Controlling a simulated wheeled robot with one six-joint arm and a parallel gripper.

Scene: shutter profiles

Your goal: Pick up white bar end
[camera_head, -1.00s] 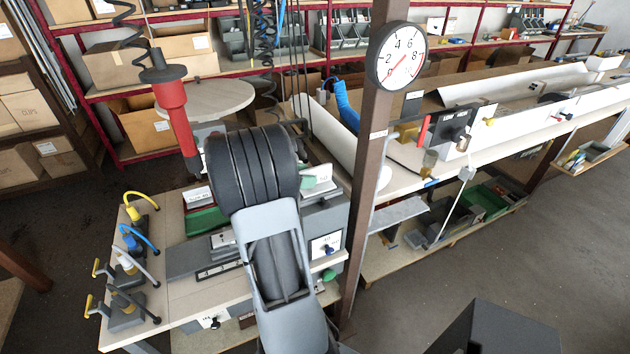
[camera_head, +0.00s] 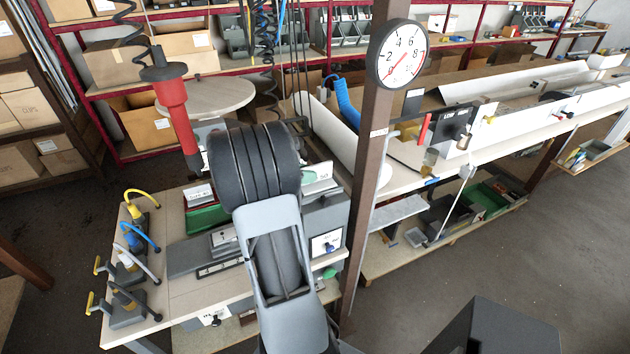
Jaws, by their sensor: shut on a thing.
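My arm, with a grey link and a black ribbed joint, rises in the lower middle and covers part of the workbench (camera_head: 185,255). My gripper is hidden behind it, so its fingers and anything between them do not show. A long white curved profile (camera_head: 345,143) lies on the bench behind my arm; its near end is beside the brown post. Another long white profile (camera_head: 515,83) lies further right on the long table. I cannot tell which piece is the white bar end.
A brown post (camera_head: 366,190) with a round gauge (camera_head: 397,54) stands right of my arm. A red hanging tool (camera_head: 176,112) is at the left. Several small clamps with coloured hoses stand on the bench's left edge. The floor (camera_head: 500,255) at right is mostly clear.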

